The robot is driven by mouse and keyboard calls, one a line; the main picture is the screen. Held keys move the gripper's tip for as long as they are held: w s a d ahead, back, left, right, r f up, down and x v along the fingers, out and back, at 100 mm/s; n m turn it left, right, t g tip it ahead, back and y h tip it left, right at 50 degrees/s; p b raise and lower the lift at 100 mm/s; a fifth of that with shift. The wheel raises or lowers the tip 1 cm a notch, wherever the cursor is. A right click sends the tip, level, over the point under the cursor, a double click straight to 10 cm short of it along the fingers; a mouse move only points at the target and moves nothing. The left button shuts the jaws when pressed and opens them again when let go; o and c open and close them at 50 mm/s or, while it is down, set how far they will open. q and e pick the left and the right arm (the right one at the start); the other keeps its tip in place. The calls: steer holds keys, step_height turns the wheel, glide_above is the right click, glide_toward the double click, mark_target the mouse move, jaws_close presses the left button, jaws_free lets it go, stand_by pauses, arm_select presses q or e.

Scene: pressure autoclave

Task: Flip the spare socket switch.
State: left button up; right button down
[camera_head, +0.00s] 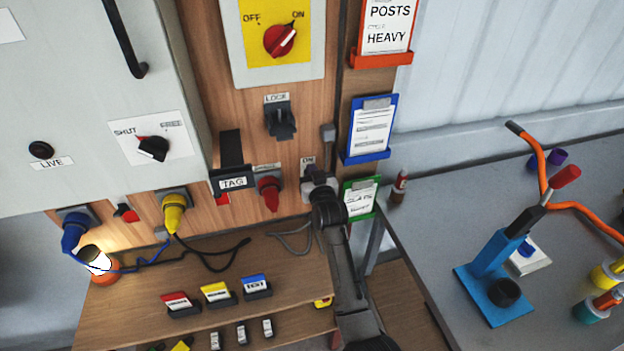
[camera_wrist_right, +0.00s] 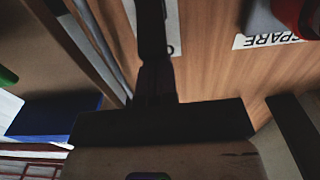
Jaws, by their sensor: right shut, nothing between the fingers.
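The red spare socket (camera_head: 269,190) is on the wooden wall panel, with a small label above it. In the right wrist view its red part (camera_wrist_right: 290,12) shows at the top right, by an upside-down SPARE label (camera_wrist_right: 275,38). To its right in the head view is a white ON label plate (camera_head: 308,162). My right gripper (camera_head: 317,178) is at this plate, shut and empty, and hides what lies below the ON lettering. In the right wrist view the dark fingers (camera_wrist_right: 153,75) overlap the plate. I cannot tell whether they touch a switch. My left gripper is out of view.
A black TAG holder (camera_head: 233,183) and a LOCK fitting (camera_head: 280,120) are near the socket. A blue clipboard (camera_head: 371,130) and a green one (camera_head: 360,198) hang to the right. A wooden shelf (camera_head: 215,265) with coloured cards lies below.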

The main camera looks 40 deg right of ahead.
steer(key=shift+f, duration=0.2)
steer(key=shift+f+b, duration=0.35)
steer(key=shift+f, duration=0.5)
steer(key=shift+f+b, duration=0.4)
steer(key=shift+f, duration=0.1)
steer(key=shift+r, duration=0.1)
steer(key=r+p+v, duration=0.1)
steer(key=p+v, duration=0.8)
stand_by(0.9)
